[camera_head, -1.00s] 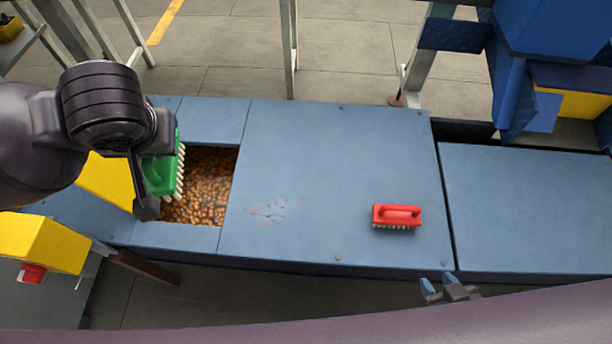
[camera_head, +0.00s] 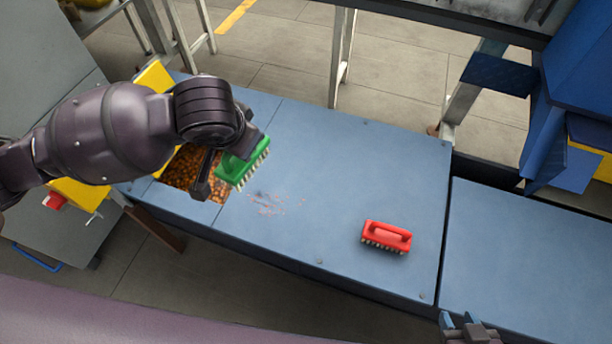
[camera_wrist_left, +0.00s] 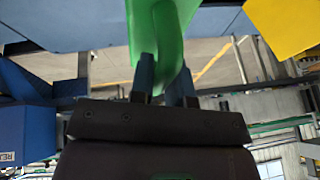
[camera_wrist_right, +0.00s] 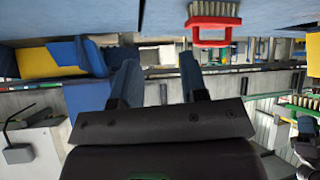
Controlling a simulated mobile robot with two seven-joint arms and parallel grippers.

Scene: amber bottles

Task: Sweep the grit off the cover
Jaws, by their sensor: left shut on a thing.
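The blue cover (camera_head: 330,160) has a patch of reddish grit (camera_head: 270,203) near its left part, beside the opening. My left gripper (camera_head: 228,165) is shut on the handle of a green brush (camera_head: 245,163), bristles facing down and right, at the opening's right edge, just left of the grit. In the left wrist view the fingers (camera_wrist_left: 165,85) pinch the green handle (camera_wrist_left: 160,35). A red brush (camera_head: 387,237) lies bristles down on the cover's right part. It also shows in the right wrist view (camera_wrist_right: 213,22). My right gripper (camera_head: 465,325) is open and empty near the front edge; its fingers (camera_wrist_right: 160,85) stand apart.
The opening holds many small amber-brown pieces (camera_head: 183,170). Yellow guards (camera_head: 155,77) flank it on the left. A separate blue panel (camera_head: 540,245) lies to the right beyond a gap. The cover between grit and red brush is clear.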

